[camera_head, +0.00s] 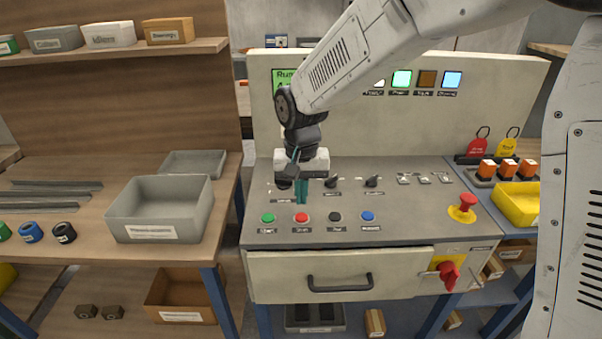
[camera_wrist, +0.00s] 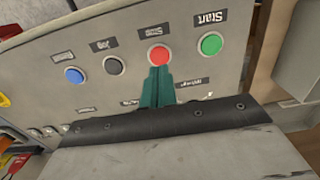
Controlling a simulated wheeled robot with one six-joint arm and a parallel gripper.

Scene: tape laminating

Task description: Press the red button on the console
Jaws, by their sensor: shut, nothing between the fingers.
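The console (camera_head: 405,220) has a sloped grey top with a row of push buttons near its front edge. The red button (camera_head: 302,217) sits between a green button (camera_head: 268,218) and a black button (camera_head: 335,216), with a blue button (camera_head: 367,216) to the right. In the wrist view the red button (camera_wrist: 159,56) shows upside down, right at the tips of my gripper. My gripper (camera_head: 301,200) points down with teal fingers shut and empty, just behind the red button in the head view. I cannot tell whether the fingertips touch it.
Dark knobs (camera_head: 372,181) and toggle switches (camera_head: 424,178) stand behind the button row. A red mushroom button (camera_head: 466,203) on a yellow base is at the right. A drawer (camera_head: 345,276) with a dark handle is below. A grey bin (camera_head: 163,209) stands on the left bench.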

